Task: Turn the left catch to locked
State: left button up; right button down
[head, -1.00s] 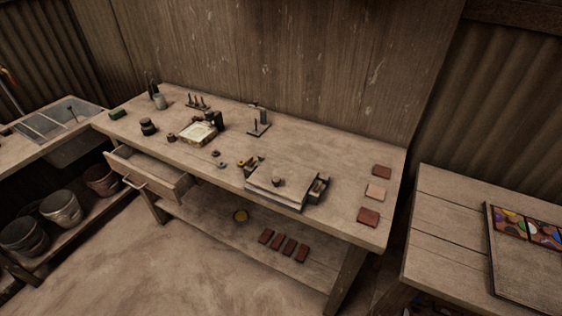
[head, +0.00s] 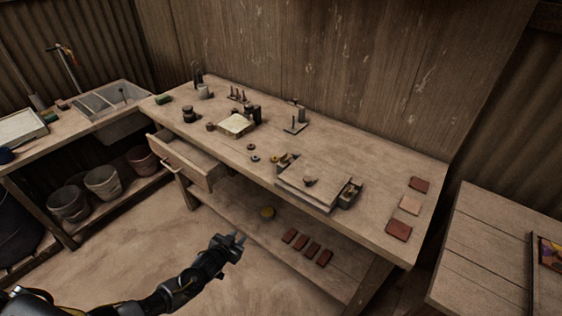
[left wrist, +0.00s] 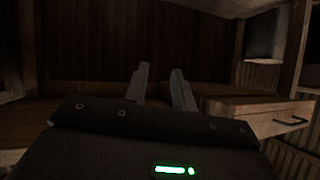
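The tile press (head: 318,186) is a flat pale block with a small round knob, standing near the front edge of the workbench, right of the middle. A dark fitting at its left end (head: 287,159) looks like the left catch. Another dark fitting (head: 350,193) is at its right end. Both are too small to tell how they are turned. My left gripper (head: 238,241) is out in front of the bench, below and to the left of the press, touching nothing. In the left wrist view its two fingers (left wrist: 160,82) stand apart with nothing between them. My right gripper is not in view.
An open drawer (head: 186,163) sticks out from the workbench (head: 390,170) at the left. Small brass and dark parts (head: 277,160) lie left of the press. Red-brown tiles (head: 398,230) lie at the bench's right end. Several more (head: 307,247) lie on the lower shelf.

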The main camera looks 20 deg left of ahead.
pick_arm(q)
jog(key=w+d+r+t+h, duration=0.1)
jog(key=w+d+r+t, duration=0.15)
jog(key=r, duration=0.55)
jog(key=w+d+r+t+h, duration=0.15)
jog(key=w+r, duration=0.25)
jog(key=r, duration=0.4)
jog(key=m+h, duration=0.1)
jog(key=h, duration=0.2)
send_near(281, 160)
jog(key=p+x, duration=0.1)
jog(key=x, duration=0.9)
jog(key=shift+w+a, duration=0.1)
grip_shut()
